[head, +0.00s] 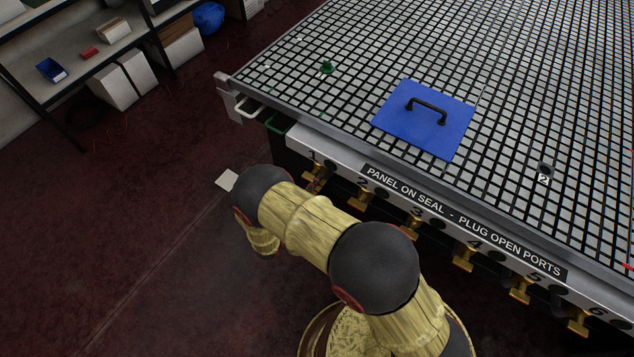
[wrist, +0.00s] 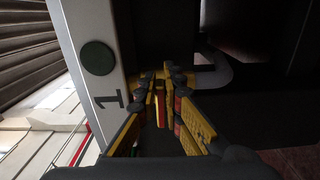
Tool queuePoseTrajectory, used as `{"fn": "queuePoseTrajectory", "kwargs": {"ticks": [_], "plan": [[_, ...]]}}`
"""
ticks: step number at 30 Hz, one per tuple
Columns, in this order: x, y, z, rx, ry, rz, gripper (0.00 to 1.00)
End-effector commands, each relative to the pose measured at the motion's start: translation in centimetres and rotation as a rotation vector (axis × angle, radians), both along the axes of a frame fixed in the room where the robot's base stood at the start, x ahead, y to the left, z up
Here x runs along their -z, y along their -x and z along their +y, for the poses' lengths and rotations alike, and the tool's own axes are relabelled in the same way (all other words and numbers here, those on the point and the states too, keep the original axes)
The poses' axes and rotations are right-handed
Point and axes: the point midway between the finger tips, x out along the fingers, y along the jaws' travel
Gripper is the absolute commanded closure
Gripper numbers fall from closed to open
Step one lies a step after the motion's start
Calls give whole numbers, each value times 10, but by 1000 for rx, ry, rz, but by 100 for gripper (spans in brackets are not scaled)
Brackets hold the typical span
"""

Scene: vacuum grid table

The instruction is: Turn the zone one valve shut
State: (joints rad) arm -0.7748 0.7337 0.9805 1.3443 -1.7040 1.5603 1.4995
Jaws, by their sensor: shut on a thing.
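The zone one valve (head: 316,178) is a brass handle under the number 1 at the left end of the table's front rail in the head view. It is partly hidden there beside my arm. In the wrist view my gripper (wrist: 166,82) is shut on the valve's handle, next to the printed 1 on the pale rail. The fingers cover most of the handle, so its exact angle cannot be told.
More brass valves, such as valve 2 (head: 361,198), line the rail (head: 465,232) to the right. A blue panel (head: 408,127) with a black handle lies on the grid table (head: 500,60). A green plug (head: 327,67) stands near the table's left edge. Shelving is at far left.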

Motion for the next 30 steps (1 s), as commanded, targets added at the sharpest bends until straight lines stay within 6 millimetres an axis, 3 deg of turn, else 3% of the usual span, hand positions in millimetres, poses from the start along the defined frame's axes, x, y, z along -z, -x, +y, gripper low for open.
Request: {"fn": "queuePoseTrajectory", "kwargs": {"ticks": [11, 12, 21, 30], "plan": [[2, 1, 0, 0, -4, 0, 100], [2, 1, 0, 0, -4, 0, 91], [1, 0, 0, 0, -4, -2, 74], [1, 1, 0, 0, -4, -2, 73]]}}
